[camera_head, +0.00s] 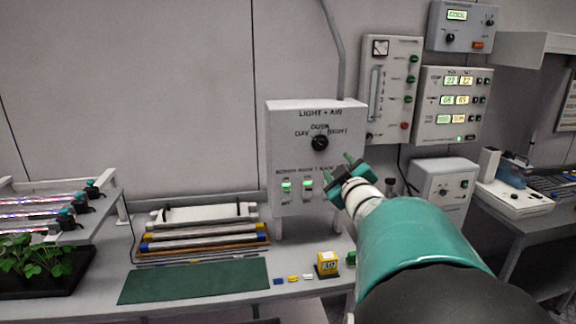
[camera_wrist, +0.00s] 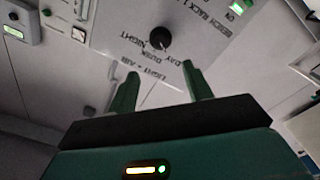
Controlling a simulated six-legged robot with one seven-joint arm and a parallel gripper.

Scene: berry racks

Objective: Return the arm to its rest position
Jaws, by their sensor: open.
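My arm reaches in from the lower right in the head view. My gripper (camera_head: 350,161) is in front of the right part of the grey LIGHT + AIR box (camera_head: 285,150), near its lower right. In the wrist view my gripper (camera_wrist: 158,82) shows two green fingers spread apart with nothing between them. Beyond the fingertips is the box face, seen upside down, with its black dial (camera_wrist: 160,38). The fingers look apart from the dial. In the head view the dial (camera_head: 320,143) points at an angle I cannot read surely. Two switches below it glow green.
Further panels (camera_head: 390,90) hang on the wall to the right. A bench holds a tray of tubes (camera_head: 262,246), a green mat (camera_head: 190,282) and a yellow block (camera_head: 327,264). A plant rack (camera_head: 70,233) stands left. A side table (camera_head: 530,205) is at right.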

